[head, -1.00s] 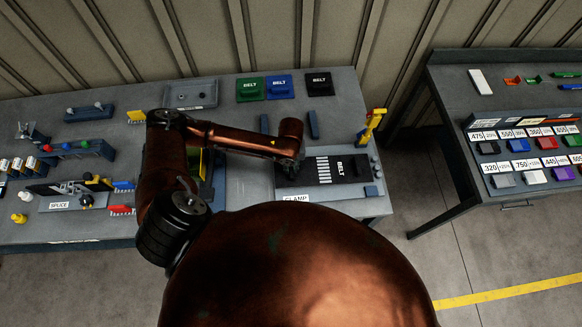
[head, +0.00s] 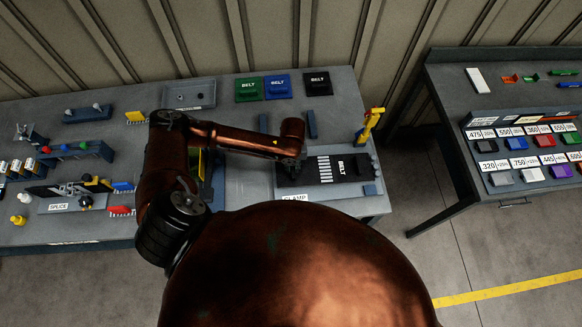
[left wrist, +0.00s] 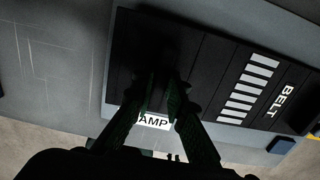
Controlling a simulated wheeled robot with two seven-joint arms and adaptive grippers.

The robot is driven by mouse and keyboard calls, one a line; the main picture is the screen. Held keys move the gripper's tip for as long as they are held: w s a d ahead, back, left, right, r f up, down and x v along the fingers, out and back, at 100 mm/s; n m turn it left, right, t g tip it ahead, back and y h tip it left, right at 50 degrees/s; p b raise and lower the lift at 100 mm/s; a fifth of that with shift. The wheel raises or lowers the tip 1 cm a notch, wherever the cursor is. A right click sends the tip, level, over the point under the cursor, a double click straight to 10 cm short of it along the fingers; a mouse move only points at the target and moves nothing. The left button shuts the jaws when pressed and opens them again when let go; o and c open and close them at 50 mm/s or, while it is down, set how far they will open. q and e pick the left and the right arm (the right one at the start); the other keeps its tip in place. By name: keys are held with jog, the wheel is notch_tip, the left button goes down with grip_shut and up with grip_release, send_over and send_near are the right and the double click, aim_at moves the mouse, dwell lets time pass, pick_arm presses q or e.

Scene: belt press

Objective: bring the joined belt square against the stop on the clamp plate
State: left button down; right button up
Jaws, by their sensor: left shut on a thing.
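The black belt (head: 334,169), with white stripes and the word BELT, lies on the grey clamp plate (head: 318,151) at the right end of the workbench. It fills much of the left wrist view (left wrist: 212,60), its sides running nearly along the plate edges. My left gripper (head: 291,172) reaches down at the belt's left end. In the left wrist view its dark fingers (left wrist: 168,98) are closed on the belt; the exact contact is in shadow. Which part is the stop, and whether the belt touches it, I cannot tell. My right gripper is out of view.
Green, blue and black belt pads (head: 317,83) lie behind. A second bench (head: 450,95) stands to the right across a floor gap.

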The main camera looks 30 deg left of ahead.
pick_arm(q)
jog(key=shift+w+d+r+p, duration=0.1)
jog(key=shift+w+d+p, duration=0.2)
jog(key=shift+d+p, duration=0.1)
dwell(0.7)
jog(key=c, duration=1.8)
grip_release()
jog(key=shift+c, duration=0.2)
jog(key=shift+s, duration=0.1)
jog(key=shift+a, duration=0.15)
jog(key=shift+s+a+f, duration=0.1)
jog(key=shift+s+f, duration=0.05)
jog(key=shift+f, duration=0.1)
notch_tip(320, 180, up, 12)
jog(key=shift+r, duration=0.15)
